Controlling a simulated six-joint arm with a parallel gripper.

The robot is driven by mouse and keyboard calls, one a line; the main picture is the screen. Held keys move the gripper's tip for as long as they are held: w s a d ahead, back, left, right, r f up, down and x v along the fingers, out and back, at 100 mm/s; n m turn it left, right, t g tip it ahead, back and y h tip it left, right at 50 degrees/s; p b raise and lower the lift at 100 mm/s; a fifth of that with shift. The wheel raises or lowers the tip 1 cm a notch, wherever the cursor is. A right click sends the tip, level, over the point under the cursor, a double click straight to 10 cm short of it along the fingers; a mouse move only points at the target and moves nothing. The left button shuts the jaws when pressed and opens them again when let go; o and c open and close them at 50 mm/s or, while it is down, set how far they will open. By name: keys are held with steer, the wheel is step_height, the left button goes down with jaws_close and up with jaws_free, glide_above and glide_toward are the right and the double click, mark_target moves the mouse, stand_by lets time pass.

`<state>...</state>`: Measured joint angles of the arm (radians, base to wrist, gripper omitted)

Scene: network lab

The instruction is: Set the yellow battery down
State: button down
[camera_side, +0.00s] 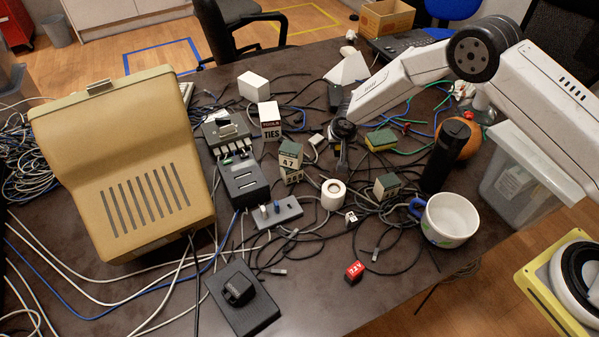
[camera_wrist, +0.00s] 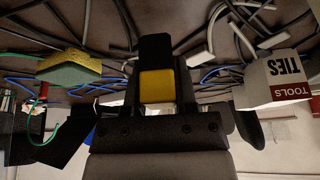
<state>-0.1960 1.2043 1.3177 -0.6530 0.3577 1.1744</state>
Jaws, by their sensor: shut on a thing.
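The yellow battery shows in the wrist view as a small yellow block (camera_wrist: 157,86). It sits at the middle of my dark gripper (camera_wrist: 157,60), which is shut on it. In the side view my gripper (camera_side: 342,155) points down over the cluttered middle of the table, just above and behind a white roll (camera_side: 332,194). The battery cannot be made out there. Whether its lower end touches anything is hidden.
Around my gripper are a yellow-green sponge (camera_side: 380,139), green boxes (camera_side: 290,155), a white TIES box (camera_side: 270,120) and many cables. A black bottle (camera_side: 444,155) and a mug (camera_side: 450,218) stand to the right. Bare table (camera_side: 310,300) shows near the front.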

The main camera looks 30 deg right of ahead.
mark_target(335, 160)
steer(key=shift+w+f, duration=0.15)
steer(key=shift+w+f, duration=0.1)
steer(key=shift+f, duration=1.55)
steer(key=shift+f, duration=0.25)
steer(key=shift+f, duration=0.1)
